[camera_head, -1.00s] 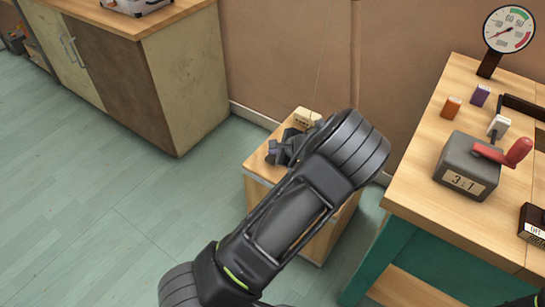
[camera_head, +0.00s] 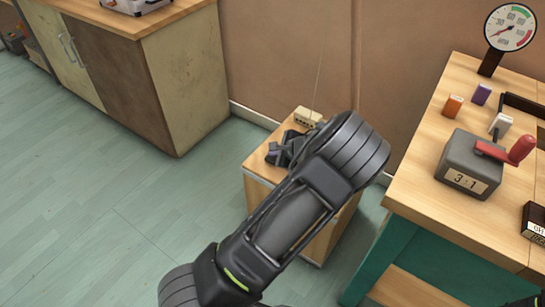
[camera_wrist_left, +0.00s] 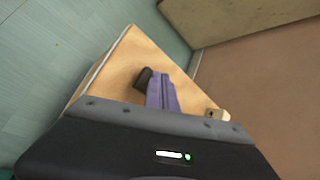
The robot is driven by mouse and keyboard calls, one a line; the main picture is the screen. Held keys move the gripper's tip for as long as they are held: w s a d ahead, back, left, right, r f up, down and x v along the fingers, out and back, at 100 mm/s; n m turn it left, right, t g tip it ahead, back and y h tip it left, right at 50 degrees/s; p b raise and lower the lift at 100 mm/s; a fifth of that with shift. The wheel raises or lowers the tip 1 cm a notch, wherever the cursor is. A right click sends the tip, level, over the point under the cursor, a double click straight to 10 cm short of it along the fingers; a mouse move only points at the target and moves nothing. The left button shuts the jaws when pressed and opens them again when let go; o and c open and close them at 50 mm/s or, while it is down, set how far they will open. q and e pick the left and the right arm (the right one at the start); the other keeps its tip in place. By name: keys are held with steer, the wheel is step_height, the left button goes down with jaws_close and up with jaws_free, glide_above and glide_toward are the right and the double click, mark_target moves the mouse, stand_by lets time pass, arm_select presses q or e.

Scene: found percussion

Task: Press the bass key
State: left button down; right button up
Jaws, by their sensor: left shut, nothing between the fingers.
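My left arm reaches over a small wooden stand (camera_head: 258,171) in the head view. My left gripper (camera_head: 276,153) is low over the stand's top, partly hidden by the arm. In the left wrist view the two fingers (camera_wrist_left: 160,88) are together, with nothing held. A small dark block (camera_wrist_left: 144,78) shows on the wooden top right beside the fingertips; I cannot tell whether they touch it, or whether it is the bass key. A cream box (camera_head: 307,117) with dark marks stands at the back of the stand, and also shows in the left wrist view (camera_wrist_left: 217,114).
A thin line rises by the cream box. At right, a workbench (camera_head: 423,194) carries a grey crank counter (camera_head: 457,160), small orange (camera_head: 453,105), purple (camera_head: 481,95) and white blocks, and a dial gauge (camera_head: 509,27). A cabinet (camera_head: 183,75) stands at left. The floor between is clear.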

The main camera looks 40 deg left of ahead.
mark_target(274, 158)
arm_select(q)
steer(key=shift+f, duration=0.35)
steer(key=shift+r, duration=0.15)
stand_by(0.5)
steer(key=shift+r+p, duration=0.55)
steer(key=shift+r, duration=0.25)
step_height(274, 158, up, 5)
steer(key=p, duration=0.4)
stand_by(0.6)
